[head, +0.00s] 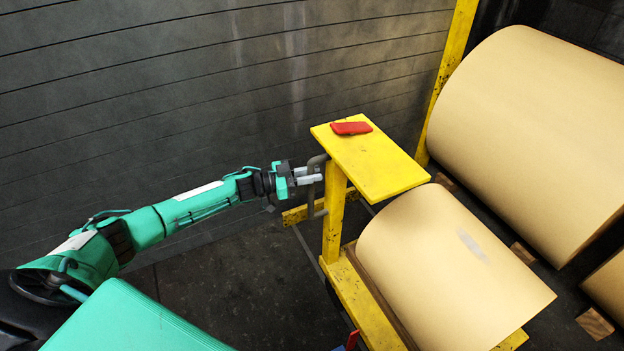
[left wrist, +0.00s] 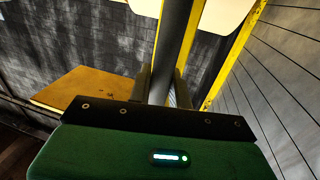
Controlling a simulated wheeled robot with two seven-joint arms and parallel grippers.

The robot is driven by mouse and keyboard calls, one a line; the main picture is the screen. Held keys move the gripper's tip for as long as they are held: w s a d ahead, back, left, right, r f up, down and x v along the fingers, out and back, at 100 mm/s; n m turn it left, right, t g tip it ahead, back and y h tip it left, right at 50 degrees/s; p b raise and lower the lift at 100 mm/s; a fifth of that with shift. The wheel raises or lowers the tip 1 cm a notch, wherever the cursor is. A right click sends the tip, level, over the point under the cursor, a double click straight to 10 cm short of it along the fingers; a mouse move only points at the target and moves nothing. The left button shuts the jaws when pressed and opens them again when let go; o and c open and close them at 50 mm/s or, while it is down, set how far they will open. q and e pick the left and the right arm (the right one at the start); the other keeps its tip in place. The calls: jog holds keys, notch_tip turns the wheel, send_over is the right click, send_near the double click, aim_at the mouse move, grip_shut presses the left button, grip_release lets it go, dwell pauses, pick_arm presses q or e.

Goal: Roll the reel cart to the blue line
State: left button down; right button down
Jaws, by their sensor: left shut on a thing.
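The yellow reel cart (head: 333,220) stands right of centre in the head view, with a tan reel (head: 440,262) on its low bed and a flat yellow shelf (head: 385,170) on top. A dark bent handle (head: 311,195) is fixed to its near-left post. My left gripper (head: 310,176) is shut on this handle. In the left wrist view the handle's dark bar (left wrist: 178,40) runs between the two fingers (left wrist: 164,88). My right gripper is not in view. I cannot make out a blue line on the floor in either view.
A red flat object (head: 351,128) lies on the shelf. Large tan rolls (head: 530,130) rest on wooden blocks (head: 523,253) at right, beside a yellow post (head: 450,75). A dark slatted wall (head: 200,80) stands behind. Dark floor (head: 240,285) left of the cart is bare.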

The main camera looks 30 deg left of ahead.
pick_arm(q)
jog(key=shift+w+a+r, duration=0.1)
jog(key=shift+w+a, duration=0.1)
jog(key=shift+a, duration=0.2)
jog(key=shift+w+a, duration=0.35)
jog(key=shift+w, duration=0.05)
jog(key=c, duration=1.3)
grip_release()
jog(key=shift+c, duration=0.2)
jog(key=shift+d, duration=0.1)
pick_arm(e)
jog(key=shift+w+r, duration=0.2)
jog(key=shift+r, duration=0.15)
pick_arm(q)
jog(key=shift+s, duration=0.15)
